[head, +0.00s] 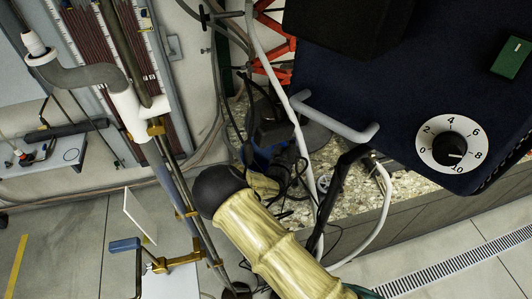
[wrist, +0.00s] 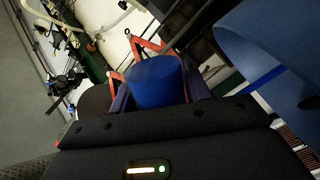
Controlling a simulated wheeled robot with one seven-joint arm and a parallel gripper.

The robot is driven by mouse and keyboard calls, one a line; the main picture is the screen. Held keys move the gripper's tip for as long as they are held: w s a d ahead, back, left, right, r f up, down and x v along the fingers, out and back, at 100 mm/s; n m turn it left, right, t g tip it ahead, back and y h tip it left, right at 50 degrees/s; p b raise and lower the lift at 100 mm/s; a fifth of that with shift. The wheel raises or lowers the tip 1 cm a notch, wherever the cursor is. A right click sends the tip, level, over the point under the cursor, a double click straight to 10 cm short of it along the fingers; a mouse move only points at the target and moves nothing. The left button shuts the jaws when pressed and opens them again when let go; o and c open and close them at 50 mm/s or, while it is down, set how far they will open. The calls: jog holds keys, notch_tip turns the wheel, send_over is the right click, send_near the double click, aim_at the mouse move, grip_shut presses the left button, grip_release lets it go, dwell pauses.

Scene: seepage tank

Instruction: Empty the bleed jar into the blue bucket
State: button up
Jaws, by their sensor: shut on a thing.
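In the wrist view my gripper (wrist: 158,92) is closed around a blue, round-topped cylinder (wrist: 155,80), with a dark finger on each side. I cannot tell whether this cylinder is the bleed jar or a cap on it. Its lower part is hidden behind the dark gripper body. In the head view a bit of blue (head: 262,156) shows past the dark joint of my sleeved arm, among cables. A large curved blue surface (wrist: 270,40) fills the upper right of the wrist view; I cannot tell whether it is the bucket. No liquid is visible.
A dark blue box with a numbered dial (head: 448,147) and a grey handle (head: 340,128) overhangs at right. White hoses and black cables crowd the gravelly ledge (head: 350,195). Red crossed bars (head: 272,40) stand behind. A floor grate (head: 460,258) lies at lower right.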

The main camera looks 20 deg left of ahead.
jog(key=shift+r+n, duration=0.45)
jog(key=shift+n, duration=0.45)
dwell(0.5)
jog(key=shift+f+n, duration=0.3)
jog(key=shift+n, duration=0.5)
dwell(0.6)
jog(key=shift+s+a+f+n, duration=0.1)
jog(key=shift+a+f+n, duration=0.2)
jog(key=shift+a+n, duration=0.55)
dwell(0.6)
jog(key=shift+a+r+n, duration=0.1)
jog(key=shift+r+n, duration=0.35)
jog(key=shift+n, duration=0.5)
dwell(0.5)
jog(key=shift+a+f+n, duration=0.15)
jog(key=shift+f+n, duration=0.1)
jog(key=shift+n, duration=0.15)
dwell(0.3)
jog(key=shift+d+r+m, duration=0.1)
jog(key=shift+d+m, duration=0.1)
jog(key=shift+m, duration=0.5)
jog(key=shift+d+f+m, duration=0.15)
jog(key=shift+f+m, duration=0.2)
jog(key=shift+m, duration=0.25)
jog(key=shift+d+r, duration=0.15)
jog(key=shift+d+m, duration=0.1)
jog(key=shift+m, duration=0.2)
